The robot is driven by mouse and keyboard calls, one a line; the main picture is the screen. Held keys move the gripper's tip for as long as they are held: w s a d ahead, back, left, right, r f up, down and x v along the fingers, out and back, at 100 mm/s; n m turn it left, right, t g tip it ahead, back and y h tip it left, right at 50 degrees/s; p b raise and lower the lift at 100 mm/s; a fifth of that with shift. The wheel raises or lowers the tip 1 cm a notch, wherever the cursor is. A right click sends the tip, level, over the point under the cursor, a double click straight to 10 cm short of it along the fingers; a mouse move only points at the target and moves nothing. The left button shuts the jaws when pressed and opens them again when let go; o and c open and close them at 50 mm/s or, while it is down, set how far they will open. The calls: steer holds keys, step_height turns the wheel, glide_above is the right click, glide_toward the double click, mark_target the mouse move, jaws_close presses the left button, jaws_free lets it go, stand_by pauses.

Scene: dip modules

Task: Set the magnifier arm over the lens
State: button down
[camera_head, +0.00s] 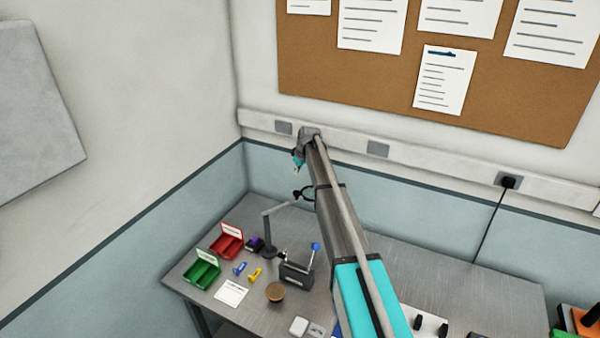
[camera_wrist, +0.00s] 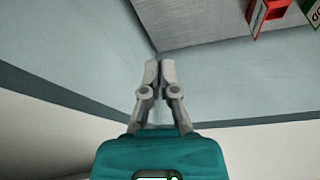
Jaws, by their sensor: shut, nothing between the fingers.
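The magnifier arm (camera_head: 279,209) is a grey jointed arm on an upright post at the back left of the bench, with a dark ring (camera_head: 304,194) at its far end, partly beside my arm in the picture. A round brown-topped piece (camera_head: 275,292) lies near the bench's front; I cannot tell whether it is the lens. My gripper (camera_head: 297,168) shows above the ring in the head view, near the wall corner. In the wrist view my gripper (camera_wrist: 160,72) is shut and empty, its fingertips together.
A red bin (camera_head: 227,243) and a green bin (camera_head: 202,272) stand at the bench's left. Blue and yellow small parts, a white card (camera_head: 231,293) and a dark block with a blue-knobbed lever (camera_head: 297,274) lie near them. Walls close off the back and left.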

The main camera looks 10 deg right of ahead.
step_height(320, 180, down, 7)
steer(key=s+d+b, duration=0.1)
steer(key=b, duration=0.5)
steer(key=shift+s+r, duration=0.15)
steer(key=shift+s, duration=0.05)
stand_by(0.5)
